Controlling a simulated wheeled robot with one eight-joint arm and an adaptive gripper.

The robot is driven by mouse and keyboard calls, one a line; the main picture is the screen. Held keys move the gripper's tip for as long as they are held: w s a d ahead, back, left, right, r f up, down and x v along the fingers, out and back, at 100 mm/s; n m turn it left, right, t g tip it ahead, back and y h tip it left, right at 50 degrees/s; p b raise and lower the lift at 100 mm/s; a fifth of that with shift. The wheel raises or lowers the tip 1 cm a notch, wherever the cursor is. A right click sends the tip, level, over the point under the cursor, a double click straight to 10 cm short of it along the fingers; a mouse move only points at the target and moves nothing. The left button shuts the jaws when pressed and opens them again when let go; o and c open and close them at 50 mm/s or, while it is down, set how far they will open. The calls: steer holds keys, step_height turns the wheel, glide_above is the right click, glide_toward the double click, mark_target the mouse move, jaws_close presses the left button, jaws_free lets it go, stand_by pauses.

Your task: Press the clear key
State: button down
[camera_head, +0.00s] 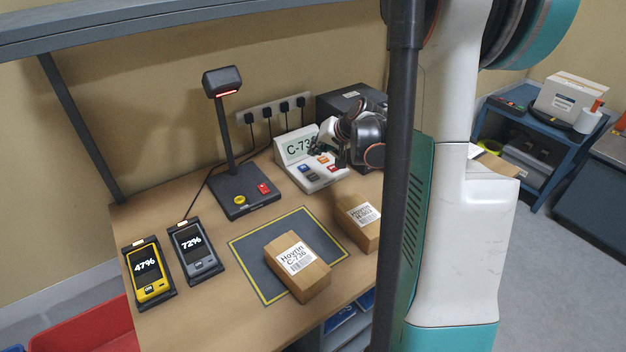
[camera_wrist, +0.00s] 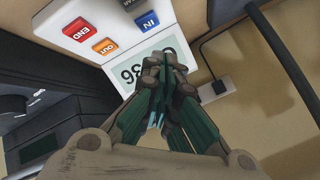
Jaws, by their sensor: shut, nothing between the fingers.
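In the wrist view I read a red END key (camera_wrist: 77,29), an orange OUT key (camera_wrist: 105,46) and a blue IN key (camera_wrist: 147,21). Another dark key (camera_wrist: 131,3) is cut off at the top edge; its label is unreadable. I cannot make out a clear label. My gripper (camera_wrist: 163,64) is shut and empty, in front of the display, apart from the keys.
A scanner stand (camera_head: 240,192) with yellow and red buttons is left of the console. Two cartons, one (camera_head: 310,281) on the yellow-edged mat (camera_head: 263,243), the other (camera_head: 366,236) beside it, lie in front. Two handhelds in cradles are at left. A dark post (camera_head: 398,200) crosses the view.

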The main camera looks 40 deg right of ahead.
mark_target(316, 175)
steer(key=shift+f+b, duration=2.1)
steer(key=shift+f, duration=1.1)
steer(key=shift+f, duration=0.1)
steer(key=shift+f+b, duration=0.3)
steer(key=shift+b, duration=0.05)
steer(key=shift+f+b, duration=0.3)
steer(key=shift+f, duration=0.05)
steer(key=shift+r, duration=0.1)
steer(key=shift+r+p, duration=0.5)
steer(key=shift+r, duration=0.2)
steer(key=shift+r+p, duration=1.75)
steer(key=shift+r, duration=0.8)
